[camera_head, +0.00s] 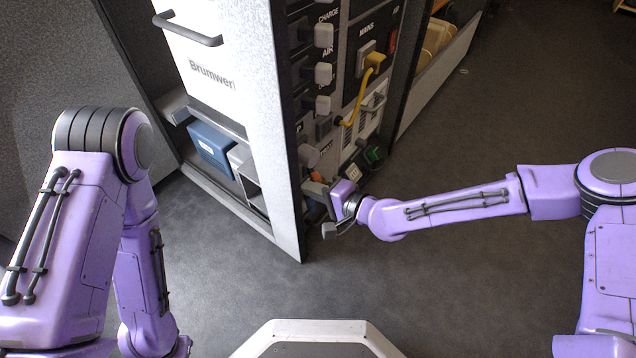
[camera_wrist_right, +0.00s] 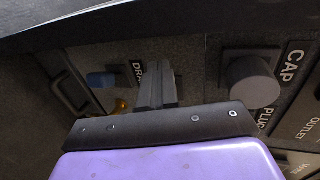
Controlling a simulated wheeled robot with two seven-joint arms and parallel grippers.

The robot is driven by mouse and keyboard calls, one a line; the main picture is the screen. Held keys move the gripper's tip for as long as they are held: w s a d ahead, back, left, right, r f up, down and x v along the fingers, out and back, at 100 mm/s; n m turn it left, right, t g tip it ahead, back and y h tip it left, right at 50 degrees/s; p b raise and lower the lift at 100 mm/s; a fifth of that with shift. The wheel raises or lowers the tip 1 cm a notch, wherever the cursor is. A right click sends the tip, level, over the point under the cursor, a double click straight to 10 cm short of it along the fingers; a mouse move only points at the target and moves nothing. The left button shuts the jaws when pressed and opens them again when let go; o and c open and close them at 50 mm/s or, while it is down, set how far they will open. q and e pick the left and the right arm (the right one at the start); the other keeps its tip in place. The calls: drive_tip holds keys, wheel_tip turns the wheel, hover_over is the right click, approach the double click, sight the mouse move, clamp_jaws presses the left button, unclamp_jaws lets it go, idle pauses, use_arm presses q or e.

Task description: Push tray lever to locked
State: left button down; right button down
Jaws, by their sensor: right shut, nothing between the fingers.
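My right gripper (camera_head: 317,189) reaches in from the right to the lower part of the cabinet's control side. In the right wrist view its fingers (camera_wrist_right: 157,88) are together and empty, pointing at the dark panel beside a label beginning "DR". A blue knob (camera_wrist_right: 103,80) and a small orange-yellow piece (camera_wrist_right: 122,106) lie just left of the fingers. I cannot tell which part is the tray lever; the gripper hides some of the panel, and no "locked" mark is readable. Contact between fingers and panel cannot be told. My left gripper is out of view.
A grey round knob (camera_wrist_right: 252,80) labelled CAP is right of the fingers, and a bar handle (camera_wrist_right: 70,92) is at left. Carpet right of the cabinet is clear.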

drive_tip(key=shift+w+d, duration=0.1)
drive_tip(key=w+d+b, duration=0.1)
drive_tip(key=w, duration=0.1)
drive_tip(key=shift+w+d+b, duration=0.3)
drive_tip(key=shift+d+b, duration=0.1)
idle(0.4)
drive_tip(key=p, duration=0.2)
approach(321, 180)
drive_tip(key=shift+f, duration=0.75)
drive_tip(key=shift+w+a, duration=0.2)
drive_tip(key=shift+a, duration=0.25)
